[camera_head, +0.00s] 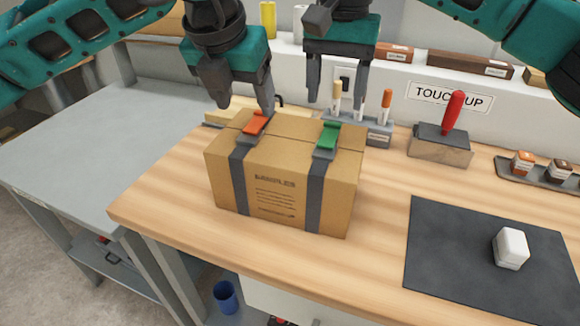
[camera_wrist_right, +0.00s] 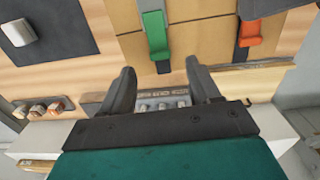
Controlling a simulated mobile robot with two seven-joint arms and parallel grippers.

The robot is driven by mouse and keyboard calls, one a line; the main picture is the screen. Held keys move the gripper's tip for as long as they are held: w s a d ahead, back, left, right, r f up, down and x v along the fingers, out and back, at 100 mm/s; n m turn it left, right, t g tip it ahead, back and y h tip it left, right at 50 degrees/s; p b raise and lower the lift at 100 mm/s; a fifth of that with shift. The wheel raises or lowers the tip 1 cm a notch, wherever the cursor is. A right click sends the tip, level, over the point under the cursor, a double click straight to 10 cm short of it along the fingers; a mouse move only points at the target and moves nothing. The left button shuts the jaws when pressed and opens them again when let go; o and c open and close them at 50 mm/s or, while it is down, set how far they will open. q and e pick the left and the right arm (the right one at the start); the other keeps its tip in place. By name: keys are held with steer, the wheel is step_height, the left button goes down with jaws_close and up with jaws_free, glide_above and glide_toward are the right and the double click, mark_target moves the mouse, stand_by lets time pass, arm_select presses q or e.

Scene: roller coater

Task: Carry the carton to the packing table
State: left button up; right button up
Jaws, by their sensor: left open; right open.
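The carton (camera_head: 282,180) stands upright on the wooden table (camera_head: 160,205). It has two dark straps, one with an orange buckle (camera_head: 255,123) on the left and one with a green buckle (camera_head: 328,136) on the right. My left gripper (camera_head: 246,108) is open, its fingertips close above the orange buckle; I cannot tell whether they touch it. My right gripper (camera_head: 336,108) is open and empty above and behind the green buckle. In the right wrist view, the green buckle (camera_wrist_right: 155,32) lies beyond my right fingertips (camera_wrist_right: 160,78), apart from them. No table is labelled as the packing table.
A grey table (camera_head: 75,140) adjoins on the left, its visible top clear. Behind the carton is a marker holder (camera_head: 372,131). To the right are a block with a red-handled tool (camera_head: 440,145), a dark mat (camera_head: 460,255) with a white block (camera_head: 511,248), and a tray of small jars (camera_head: 545,172).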

mark_target(254, 125)
arm_select(q)
steer(key=shift+x, duration=2.6)
arm_select(e)
steer(key=shift+f, duration=2.55)
arm_select(q)
steer(key=shift+c, duration=0.2)
arm_select(e)
steer(key=shift+c, duration=0.2)
arm_select(q)
jaws_close()
arm_select(e)
jaws_close()
arm_select(q)
steer(key=shift+r, duration=0.1)
